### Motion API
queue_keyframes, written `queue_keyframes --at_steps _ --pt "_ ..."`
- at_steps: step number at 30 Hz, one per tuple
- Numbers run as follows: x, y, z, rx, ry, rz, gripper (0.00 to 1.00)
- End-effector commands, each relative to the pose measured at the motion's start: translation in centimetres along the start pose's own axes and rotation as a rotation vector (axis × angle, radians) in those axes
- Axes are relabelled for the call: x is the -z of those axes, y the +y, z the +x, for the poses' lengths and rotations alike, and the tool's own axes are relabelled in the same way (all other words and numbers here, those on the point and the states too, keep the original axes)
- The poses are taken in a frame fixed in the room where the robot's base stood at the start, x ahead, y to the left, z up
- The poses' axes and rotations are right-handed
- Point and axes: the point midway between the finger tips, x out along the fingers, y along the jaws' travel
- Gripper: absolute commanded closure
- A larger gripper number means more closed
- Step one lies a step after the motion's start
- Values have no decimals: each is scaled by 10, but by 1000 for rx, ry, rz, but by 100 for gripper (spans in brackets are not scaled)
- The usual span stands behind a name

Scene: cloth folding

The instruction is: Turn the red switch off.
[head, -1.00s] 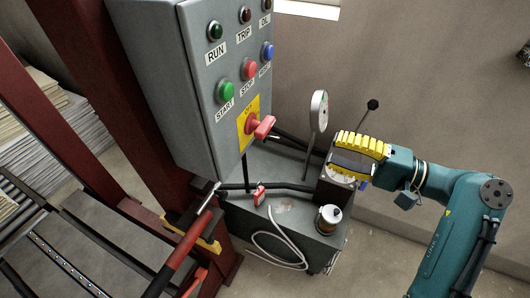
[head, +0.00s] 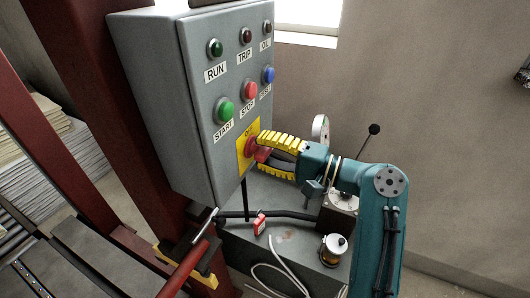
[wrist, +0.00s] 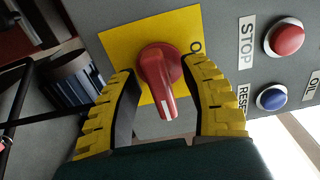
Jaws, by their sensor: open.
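The red switch (wrist: 158,76) is a rotary handle on a yellow plate (wrist: 118,45) on the front of a grey control box (head: 155,95). In the wrist view its handle points down toward my gripper, with a white line near its tip. In the head view the switch (head: 254,150) is partly hidden by my gripper. My gripper (wrist: 165,78) is open, with one yellow ribbed finger on either side of the handle. A gap shows on both sides of the handle in the wrist view. Part of a label beginning with "O" shows on the plate.
A green START button (head: 224,111), a red STOP button (head: 249,91) and a blue RESET button (head: 268,75) sit above the switch. A gauge (head: 320,128) and a black-knobbed lever (head: 374,130) stand behind my gripper. A pot (head: 334,250) and a small red object (head: 259,224) lie below.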

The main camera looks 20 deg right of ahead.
Motion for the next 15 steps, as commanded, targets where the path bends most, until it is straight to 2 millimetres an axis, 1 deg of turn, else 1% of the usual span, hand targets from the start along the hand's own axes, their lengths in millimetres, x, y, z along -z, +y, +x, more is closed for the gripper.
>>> queue_keyframes --at_steps 6,8,9,13,15 --pt "0 0 0 0 0 0 55" --pt "0 0 0 0 0 0 66" --pt "0 0 0 0 0 0 74" --pt "0 0 0 0 0 0 99" --pt "0 0 0 0 0 0 100"
